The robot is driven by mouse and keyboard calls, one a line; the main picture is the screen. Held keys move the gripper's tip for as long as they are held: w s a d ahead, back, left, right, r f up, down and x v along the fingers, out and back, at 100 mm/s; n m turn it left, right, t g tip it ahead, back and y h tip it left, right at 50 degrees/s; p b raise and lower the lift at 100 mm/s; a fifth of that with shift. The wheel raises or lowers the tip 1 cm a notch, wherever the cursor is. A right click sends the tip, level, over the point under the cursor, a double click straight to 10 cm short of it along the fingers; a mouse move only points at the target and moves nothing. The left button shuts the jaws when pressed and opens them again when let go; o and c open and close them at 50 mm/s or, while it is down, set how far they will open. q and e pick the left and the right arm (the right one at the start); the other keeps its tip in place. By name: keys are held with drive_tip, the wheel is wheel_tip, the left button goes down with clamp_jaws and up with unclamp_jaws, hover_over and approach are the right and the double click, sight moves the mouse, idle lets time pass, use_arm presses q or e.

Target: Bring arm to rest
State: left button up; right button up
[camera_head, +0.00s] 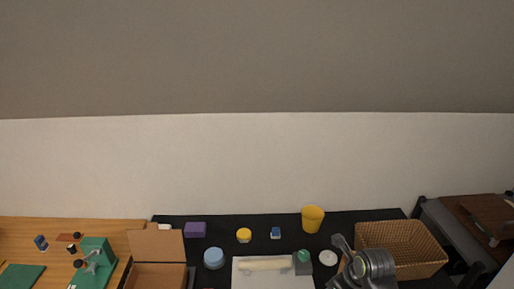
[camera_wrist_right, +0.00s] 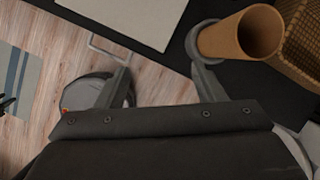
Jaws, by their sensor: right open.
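My right gripper (camera_head: 342,243) is at the front of the black table in the head view, between the pale board and the wicker basket. In the right wrist view, its two fingers (camera_wrist_right: 160,82) stand apart with nothing between them. A tan-orange cup (camera_wrist_right: 238,34) is beyond the right finger, apparently the yellow cup (camera_head: 312,219) of the head view. My left gripper is not in view.
The wicker basket (camera_head: 400,245) stands close right of my right gripper. A rolling pin (camera_head: 265,264) lies on the pale board (camera_head: 245,279). A green-lidded jar (camera_head: 303,262) and white disc (camera_head: 328,258) are nearby. An open cardboard box (camera_head: 158,274) is further left.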

drive_tip(key=s+d+n+h, duration=0.2)
drive_tip(key=s+d+n, duration=0.3)
drive_tip(key=s+n, duration=0.9)
drive_tip(key=s+d+n+h, duration=0.2)
drive_tip(key=s+d+n, duration=0.2)
drive_tip(key=s+n, duration=1.1)
wheel_tip(320, 180, down, 34)
drive_tip(key=d+g+b, duration=0.2)
drive_tip(key=b, duration=0.5)
use_arm(q)
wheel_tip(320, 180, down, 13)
drive_tip(key=b, duration=0.6)
use_arm(e)
drive_tip(key=s+a+f, duration=0.1)
drive_tip(key=s+f, duration=0.6)
drive_tip(key=f, duration=0.3)
drive_tip(key=s+f+y, duration=0.1)
drive_tip(key=s+f, duration=0.6)
drive_tip(key=f, duration=0.3)
drive_tip(key=shift+s+a+f+g, duration=0.2)
drive_tip(key=shift+s+a+g, duration=0.15)
drive_tip(key=shift+a+g, duration=0.05)
